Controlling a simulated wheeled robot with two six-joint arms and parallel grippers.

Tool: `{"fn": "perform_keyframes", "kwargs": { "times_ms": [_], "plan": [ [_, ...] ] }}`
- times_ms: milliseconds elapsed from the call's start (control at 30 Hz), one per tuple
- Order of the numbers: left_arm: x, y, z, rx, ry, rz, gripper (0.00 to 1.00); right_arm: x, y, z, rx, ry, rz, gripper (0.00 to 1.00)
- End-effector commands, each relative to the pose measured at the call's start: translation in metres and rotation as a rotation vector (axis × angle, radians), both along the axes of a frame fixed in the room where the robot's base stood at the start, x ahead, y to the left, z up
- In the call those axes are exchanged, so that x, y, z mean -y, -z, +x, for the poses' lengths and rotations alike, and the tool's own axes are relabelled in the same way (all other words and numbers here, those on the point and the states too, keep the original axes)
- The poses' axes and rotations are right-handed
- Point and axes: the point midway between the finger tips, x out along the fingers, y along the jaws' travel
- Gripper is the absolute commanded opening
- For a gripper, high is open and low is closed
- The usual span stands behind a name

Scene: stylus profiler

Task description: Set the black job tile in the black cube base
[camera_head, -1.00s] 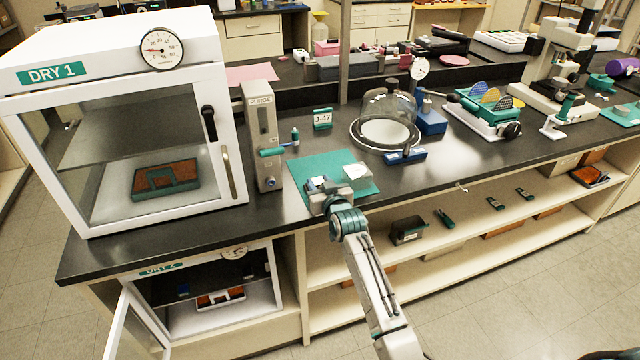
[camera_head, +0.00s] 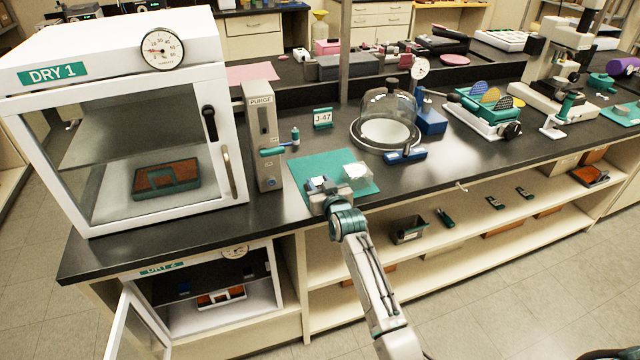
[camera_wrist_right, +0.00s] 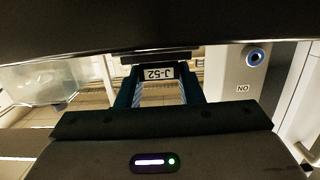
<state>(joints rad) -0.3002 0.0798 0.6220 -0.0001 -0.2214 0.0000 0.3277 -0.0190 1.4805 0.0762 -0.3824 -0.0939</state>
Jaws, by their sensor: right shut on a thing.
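My right gripper (camera_head: 318,186) is low over the left part of the teal mat (camera_head: 310,165) on the bench. In the right wrist view its teal fingers (camera_wrist_right: 160,92) are shut on a dark piece (camera_wrist_right: 160,57) with a white label reading J-52, upside down in that view. This looks like the black job tile, but its full shape is hidden. A small whitish, clear-looking block (camera_head: 357,172) stands on the mat just right of the gripper. I cannot make out the black cube base for certain. My left gripper is not in view.
The purge post (camera_head: 264,135) and white DRY 1 cabinet (camera_head: 228,110) stand left of the mat. A J-47 sign (camera_head: 323,118) stands behind it. The glass bell jar (camera_head: 388,115) and a blue block (camera_head: 405,156) are to the right. The bench front is clear.

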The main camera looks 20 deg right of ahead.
Motion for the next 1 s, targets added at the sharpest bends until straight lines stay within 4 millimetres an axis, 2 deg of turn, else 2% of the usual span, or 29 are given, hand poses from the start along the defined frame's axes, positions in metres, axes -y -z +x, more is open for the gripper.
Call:
{"fn": "perform_keyframes", "kwargs": {
  "times_ms": [433,1000],
  "plan": [
    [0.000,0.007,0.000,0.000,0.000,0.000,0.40,0.000,0.013,0.000,0.001,0.000,0.000,0.00],
    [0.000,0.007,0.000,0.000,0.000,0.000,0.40,0.000,0.017,-0.001,-0.006,0.000,0.000,0.00]
  ]
}}
